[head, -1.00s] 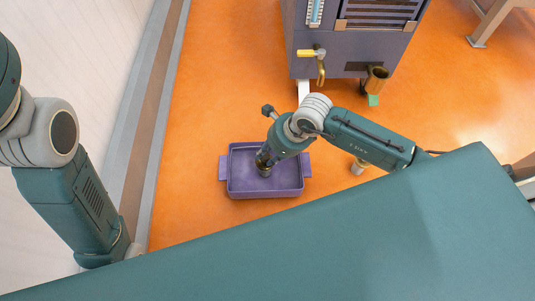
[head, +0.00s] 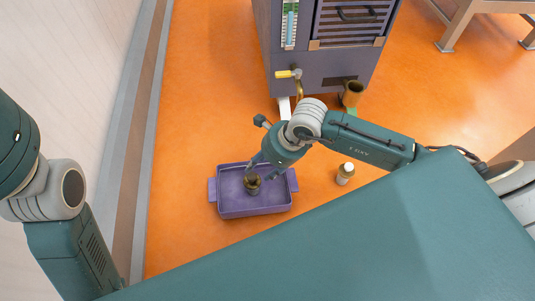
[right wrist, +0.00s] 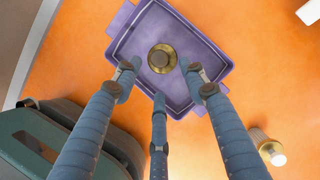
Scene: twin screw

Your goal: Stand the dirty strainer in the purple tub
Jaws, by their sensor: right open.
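The purple tub (head: 226,205) stands on the floor in the head view, and its rim also shows in the right wrist view (right wrist: 203,44). The strainer (head: 252,186), a short brass-coloured cylinder with a dark centre, stands inside the tub. It appears upright, seen from above in the right wrist view (right wrist: 162,58). My right gripper (head: 258,166) is open above the tub. In the wrist view its three fingers (right wrist: 158,80) are spread below and beside the strainer with visible gaps. My left arm shows at the left edge; its gripper is out of view.
A grey-purple machine (head: 325,68) with a yellow-handled tap (head: 289,74) stands behind the tub. A brass cup (head: 352,94) is at its front. A wall runs along the left. Orange floor around the tub is mostly clear.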

